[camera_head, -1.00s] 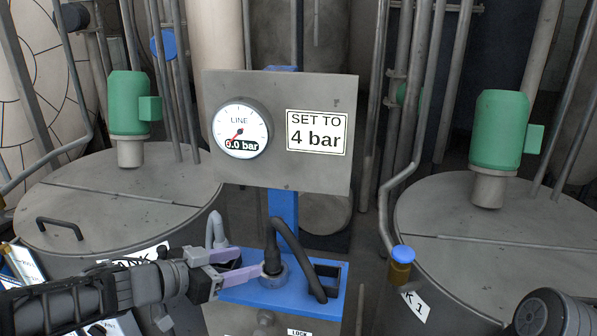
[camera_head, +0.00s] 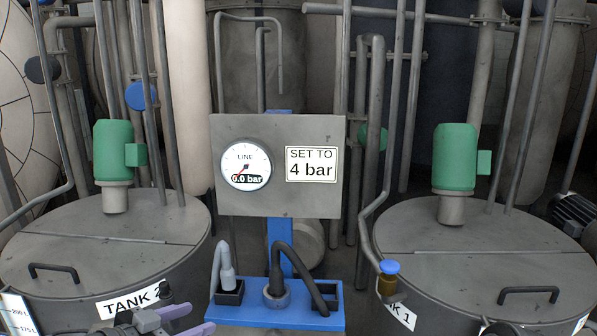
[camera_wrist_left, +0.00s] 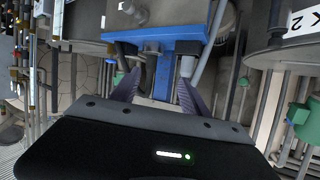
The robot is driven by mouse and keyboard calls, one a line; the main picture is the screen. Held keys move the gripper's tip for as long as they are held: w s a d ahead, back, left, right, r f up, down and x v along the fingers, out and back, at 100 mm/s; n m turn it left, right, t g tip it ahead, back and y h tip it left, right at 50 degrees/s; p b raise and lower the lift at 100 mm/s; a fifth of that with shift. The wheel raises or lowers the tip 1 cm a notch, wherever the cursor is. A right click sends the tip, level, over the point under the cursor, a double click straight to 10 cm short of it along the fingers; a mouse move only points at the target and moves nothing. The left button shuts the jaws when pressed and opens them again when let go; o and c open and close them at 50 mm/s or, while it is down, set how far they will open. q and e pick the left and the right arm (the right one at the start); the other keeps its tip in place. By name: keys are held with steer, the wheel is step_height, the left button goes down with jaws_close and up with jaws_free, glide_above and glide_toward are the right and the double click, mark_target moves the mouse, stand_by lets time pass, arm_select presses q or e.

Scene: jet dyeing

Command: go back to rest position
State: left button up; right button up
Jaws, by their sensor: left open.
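My left gripper (camera_head: 180,318) is low at the bottom edge in the head view, left of the blue stand (camera_head: 262,318). Its purple fingers are open and empty; they also show in the left wrist view (camera_wrist_left: 157,92), pointing toward the blue stand there. A black plug with a cable (camera_head: 276,280) stands upright in a round socket on the stand, apart from my fingers. A grey plug (camera_head: 228,275) sits in a square black holder to its left. My right gripper is not in view.
A grey panel (camera_head: 330,200) carries a gauge (camera_head: 245,166) reading 0.0 bar and a sign (camera_head: 311,163) saying SET TO 4 bar. Tanks stand at left (camera_head: 100,235) and right (camera_head: 480,250), with green motors on their lids. Vertical pipes rise behind.

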arm_select(q)
steer(key=s+d+f+n+g+y, duration=0.15)
steer(key=f+n, duration=0.25)
steer(key=f, duration=0.8)
steer(key=d+f+n+g+y, duration=0.2)
steer(key=f+n+y, duration=0.1)
steer(key=f, duration=0.9)
steer(key=s+d+f+n+g, duration=0.1)
steer(key=s+d+f+g, duration=0.2)
steer(key=s+f, duration=0.6)
steer(key=s+d+f+n+g, duration=0.1)
steer(key=s+d+f+g, duration=0.3)
steer(key=s+f, duration=0.5)
steer(key=s+d, duration=0.2)
steer(key=s, duration=0.2)
steer(key=shift+s+d+f+n+h, duration=0.3)
steer(key=shift+f+n+h, duration=0.05)
steer(key=shift+n, duration=0.05)
